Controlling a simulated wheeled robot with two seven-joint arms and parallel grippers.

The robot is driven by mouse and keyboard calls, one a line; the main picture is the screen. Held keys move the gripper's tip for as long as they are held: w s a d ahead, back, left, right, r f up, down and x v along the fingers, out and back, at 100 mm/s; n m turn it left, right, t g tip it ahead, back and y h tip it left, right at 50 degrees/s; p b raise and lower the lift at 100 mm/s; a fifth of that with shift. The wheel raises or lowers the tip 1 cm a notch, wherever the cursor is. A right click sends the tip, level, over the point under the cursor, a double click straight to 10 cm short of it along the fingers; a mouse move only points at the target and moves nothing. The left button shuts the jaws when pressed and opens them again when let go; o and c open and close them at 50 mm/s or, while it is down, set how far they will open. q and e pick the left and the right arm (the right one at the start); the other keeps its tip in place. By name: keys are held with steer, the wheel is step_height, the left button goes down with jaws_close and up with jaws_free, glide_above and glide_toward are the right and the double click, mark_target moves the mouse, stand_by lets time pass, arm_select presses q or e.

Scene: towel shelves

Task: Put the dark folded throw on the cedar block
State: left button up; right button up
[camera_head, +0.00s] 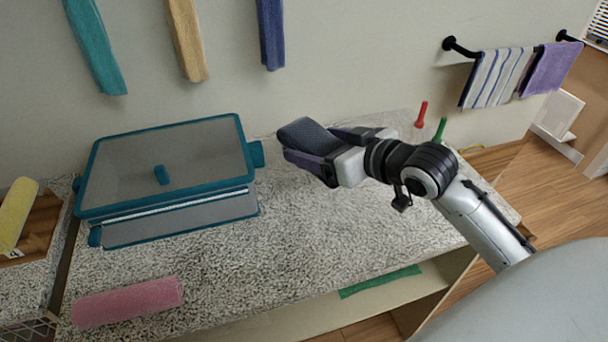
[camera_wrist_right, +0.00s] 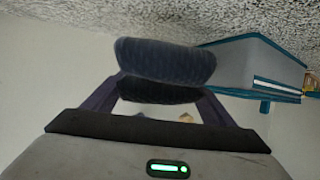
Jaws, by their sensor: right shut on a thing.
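The dark folded throw (camera_head: 303,133), blue-grey and ribbed, is in my right gripper (camera_head: 318,148), which is shut on it above the speckled counter. In the right wrist view the throw (camera_wrist_right: 165,60) lies across between the two fingers. A brown wooden block (camera_head: 42,225), which looks like the cedar block, is at the far left. A yellow rolled towel (camera_head: 17,213) covers part of its left side. The throw is well to the right of this block, with the teal-edged box between them. My left gripper is out of view.
The teal-edged grey box (camera_head: 165,170) stands on the speckled counter (camera_head: 300,245). A pink rolled towel (camera_head: 128,302) lies at the front left. Red (camera_head: 421,115) and green (camera_head: 439,130) pegs stand behind my right arm. The counter's middle is clear.

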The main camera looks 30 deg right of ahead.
step_height(320, 180, down, 6)
steer(key=shift+f+b, duration=0.25)
steer(key=shift+b, duration=0.15)
steer(key=o, duration=0.9)
steer(key=shift+f, duration=0.2)
steer(key=o, duration=0.4)
steer(key=shift+r, duration=0.15)
